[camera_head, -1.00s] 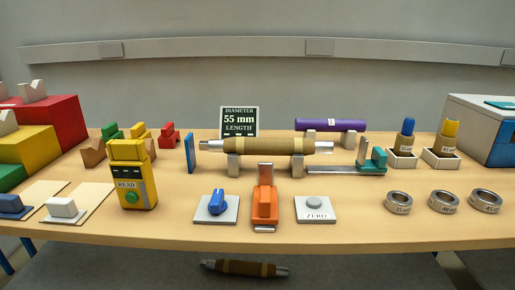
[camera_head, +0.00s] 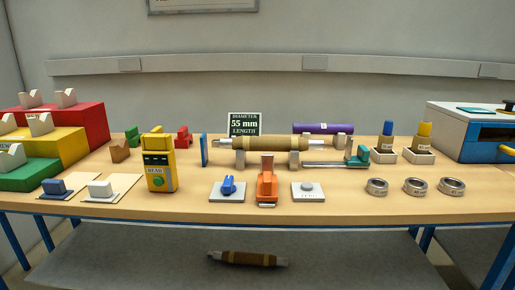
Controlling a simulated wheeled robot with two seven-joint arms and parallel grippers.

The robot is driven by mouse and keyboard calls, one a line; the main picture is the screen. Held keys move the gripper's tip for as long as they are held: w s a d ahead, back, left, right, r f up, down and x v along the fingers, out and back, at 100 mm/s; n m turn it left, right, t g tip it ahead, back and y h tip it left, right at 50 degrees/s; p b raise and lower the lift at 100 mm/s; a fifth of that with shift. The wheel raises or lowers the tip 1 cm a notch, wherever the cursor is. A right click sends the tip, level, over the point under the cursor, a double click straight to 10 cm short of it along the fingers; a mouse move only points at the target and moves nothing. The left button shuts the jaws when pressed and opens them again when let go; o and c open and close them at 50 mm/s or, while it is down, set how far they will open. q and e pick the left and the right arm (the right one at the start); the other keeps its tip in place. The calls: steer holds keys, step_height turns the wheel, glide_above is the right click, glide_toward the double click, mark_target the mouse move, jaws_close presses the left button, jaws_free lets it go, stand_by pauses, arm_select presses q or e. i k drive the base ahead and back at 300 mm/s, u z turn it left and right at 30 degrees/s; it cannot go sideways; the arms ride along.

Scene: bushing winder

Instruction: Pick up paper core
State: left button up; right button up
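A brown paper-wrapped core (camera_head: 252,150) with metal shaft ends lies across two grey supports on the table, in front of a sign reading "DIAMETER 55 mm LENGTH" (camera_head: 245,124). A similar brown core (camera_head: 248,258) with metal ends lies on the grey surface below the table's front edge. I cannot tell from the picture which one the task names. Neither of my grippers is in view, and nothing touches either core.
An orange clamp-like block (camera_head: 267,187) stands before the upper core. A caliper-like tool (camera_head: 340,160), a purple roll (camera_head: 322,128), a yellow reader (camera_head: 159,170), metal rings (camera_head: 415,187) and a blue-white box (camera_head: 475,132) surround it. Colored steps (camera_head: 70,125) stand left.

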mark_target(249, 143)
steer(key=u, duration=1.45)
steer(key=i, duration=1.1)
steer(key=z, duration=0.65)
